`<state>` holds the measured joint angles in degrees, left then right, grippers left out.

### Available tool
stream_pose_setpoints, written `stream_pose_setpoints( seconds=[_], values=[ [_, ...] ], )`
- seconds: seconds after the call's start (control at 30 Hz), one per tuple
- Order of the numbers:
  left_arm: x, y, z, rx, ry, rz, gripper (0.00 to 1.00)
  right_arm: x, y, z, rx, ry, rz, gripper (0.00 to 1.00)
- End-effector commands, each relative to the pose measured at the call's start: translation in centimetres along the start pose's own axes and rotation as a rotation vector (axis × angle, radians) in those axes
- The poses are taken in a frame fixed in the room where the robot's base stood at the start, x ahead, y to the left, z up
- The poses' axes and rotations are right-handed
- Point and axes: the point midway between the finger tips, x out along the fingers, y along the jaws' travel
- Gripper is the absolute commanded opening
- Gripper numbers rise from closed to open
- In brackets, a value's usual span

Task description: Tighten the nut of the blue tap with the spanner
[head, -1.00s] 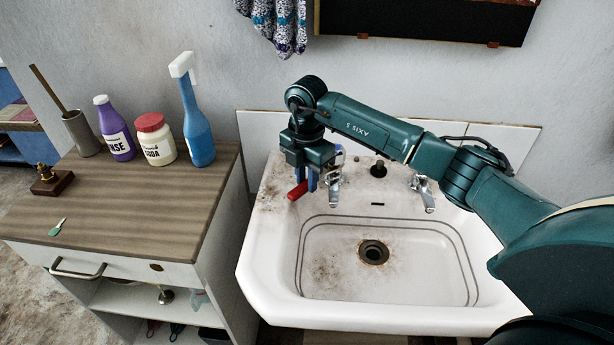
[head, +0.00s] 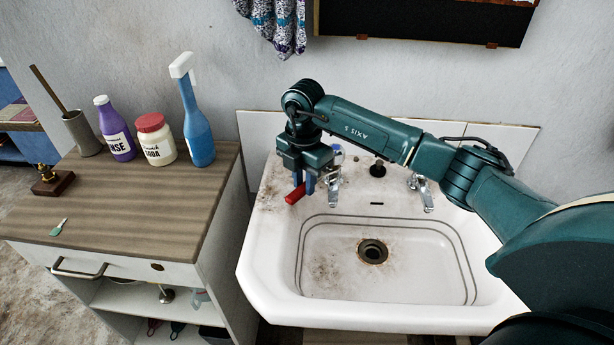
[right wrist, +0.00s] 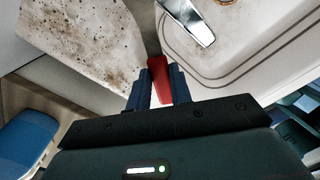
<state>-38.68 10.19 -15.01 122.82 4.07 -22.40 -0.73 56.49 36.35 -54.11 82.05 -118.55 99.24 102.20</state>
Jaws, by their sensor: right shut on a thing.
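The blue tap (head: 334,182) is the left of two chrome taps on the washbasin, with a bit of blue at its top. In the head view my right gripper (head: 304,183) is just left of it, pointing down. The gripper is shut on the red handle of the spanner (head: 294,194), which also shows between the blue fingers in the right wrist view (right wrist: 158,78). A chrome tap spout (right wrist: 190,22) shows just beyond the fingers there. The nut is hidden, and I cannot tell whether the spanner's head touches it. My left gripper is out of view.
The white basin (head: 262,290) is stained and empty, with a dark drain (head: 372,251). A second tap (head: 421,190) stands at the right. At the left, a wooden-topped cabinet (head: 150,210) holds a blue spray bottle (head: 197,130), a soda jar (head: 156,142) and a purple bottle (head: 116,130).

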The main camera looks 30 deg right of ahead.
Motion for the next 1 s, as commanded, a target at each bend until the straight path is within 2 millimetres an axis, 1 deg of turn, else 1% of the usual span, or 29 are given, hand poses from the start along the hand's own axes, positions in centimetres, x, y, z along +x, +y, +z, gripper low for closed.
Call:
stream_pose_setpoints(
  seconds=[1.0],
  values=[
    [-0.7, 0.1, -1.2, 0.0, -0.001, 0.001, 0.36, -0.1, 0.0, -4.1, -0.001, 0.0, 0.001, 0.0]
  ],
)
